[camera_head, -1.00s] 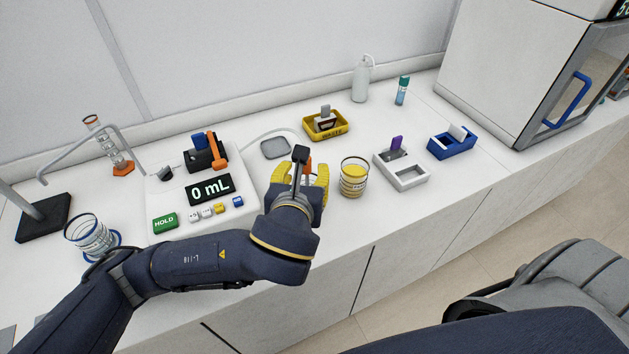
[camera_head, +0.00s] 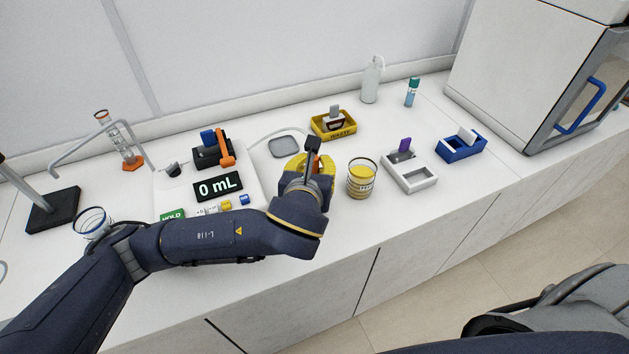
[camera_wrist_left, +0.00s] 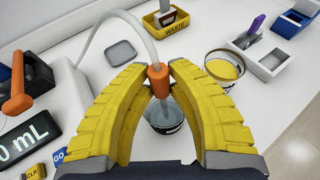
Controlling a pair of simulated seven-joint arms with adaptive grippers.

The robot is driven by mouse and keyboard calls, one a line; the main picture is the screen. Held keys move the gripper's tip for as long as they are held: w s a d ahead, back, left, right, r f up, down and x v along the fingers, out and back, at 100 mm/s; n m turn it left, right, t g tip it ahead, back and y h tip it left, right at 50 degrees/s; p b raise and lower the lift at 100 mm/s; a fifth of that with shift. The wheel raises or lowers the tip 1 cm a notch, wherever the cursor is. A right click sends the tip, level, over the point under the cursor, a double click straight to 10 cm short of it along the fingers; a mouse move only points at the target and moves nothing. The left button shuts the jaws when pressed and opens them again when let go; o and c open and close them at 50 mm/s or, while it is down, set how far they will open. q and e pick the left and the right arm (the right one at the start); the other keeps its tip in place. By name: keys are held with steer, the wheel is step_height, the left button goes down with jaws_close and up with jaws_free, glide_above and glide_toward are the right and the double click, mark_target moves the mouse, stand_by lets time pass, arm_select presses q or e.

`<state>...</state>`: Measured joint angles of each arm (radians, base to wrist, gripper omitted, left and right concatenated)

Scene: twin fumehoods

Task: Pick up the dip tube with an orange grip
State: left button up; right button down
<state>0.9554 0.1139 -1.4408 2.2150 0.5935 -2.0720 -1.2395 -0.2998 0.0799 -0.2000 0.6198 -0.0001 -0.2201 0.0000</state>
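The dip tube's orange grip (camera_wrist_left: 157,76) is between the two yellow fingers of my left gripper (camera_wrist_left: 158,68) in the left wrist view. The fingers are closed in on it from both sides. The tube's clear lower part runs down into a small glass beaker (camera_wrist_left: 165,124) of clear liquid below. A pale hose (camera_wrist_left: 125,14) arcs from the top of the grip to the left. In the head view my left gripper (camera_head: 310,165) largely hides the grip and beaker. My right gripper is not in view.
A beaker of yellow liquid (camera_head: 361,181) stands close right of my left gripper. The white pump unit with its 0 mL display (camera_head: 218,186) is to the left. A yellow waste tray (camera_head: 333,124), grey mat (camera_head: 284,146) and white holder (camera_head: 420,182) are nearby.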

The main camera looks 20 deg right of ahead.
arm_select(q)
jaws_close()
steer(key=shift+r, duration=0.1)
